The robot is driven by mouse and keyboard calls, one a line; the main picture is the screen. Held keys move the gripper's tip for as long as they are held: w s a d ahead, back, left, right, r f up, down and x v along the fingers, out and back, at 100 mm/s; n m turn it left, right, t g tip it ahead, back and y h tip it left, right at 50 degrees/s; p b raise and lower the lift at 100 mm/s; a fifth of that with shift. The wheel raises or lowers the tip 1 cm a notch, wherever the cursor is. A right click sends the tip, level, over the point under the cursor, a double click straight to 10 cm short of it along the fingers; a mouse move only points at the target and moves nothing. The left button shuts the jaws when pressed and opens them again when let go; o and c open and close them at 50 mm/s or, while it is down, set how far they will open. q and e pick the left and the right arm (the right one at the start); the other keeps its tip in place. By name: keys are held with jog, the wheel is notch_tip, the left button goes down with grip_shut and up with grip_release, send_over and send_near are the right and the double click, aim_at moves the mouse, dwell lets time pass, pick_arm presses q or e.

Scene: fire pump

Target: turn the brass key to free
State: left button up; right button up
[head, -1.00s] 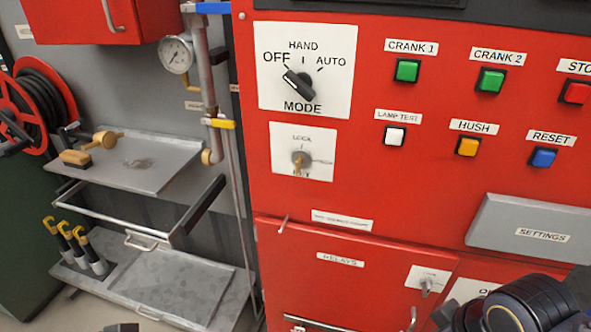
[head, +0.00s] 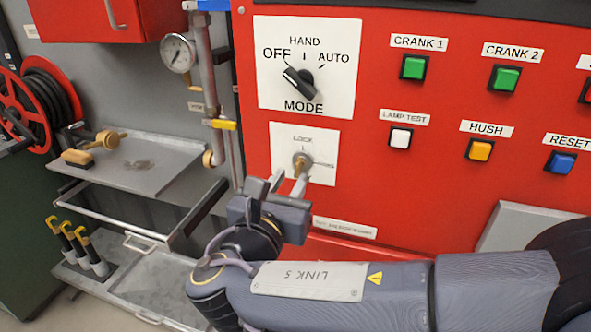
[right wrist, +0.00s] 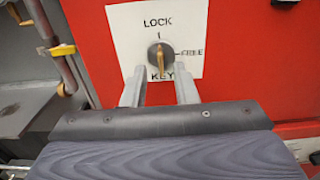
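The brass key (head: 299,166) sits in a round lock on a white plate (head: 325,172) of the red panel. The right wrist view shows the key (right wrist: 160,58) upright, in line with the LOCK mark; the FREE mark (right wrist: 191,52) is to its right. My right gripper (head: 289,181) is in front of and just below the key. In the right wrist view its two fingers (right wrist: 160,78) are apart, one to each side below the key, with nothing between them. I cannot tell whether a finger touches the plate. My left gripper is not in view.
The mode knob (head: 299,82) is above the key plate. Several push buttons, such as the white lamp test button (head: 401,138), are to the right. A pipe with a yellow-handled valve (head: 222,124) and a shelf (head: 165,165) are to the left.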

aim_at(296, 171)
jog(key=shift+x, duration=1.9)
grip_shut()
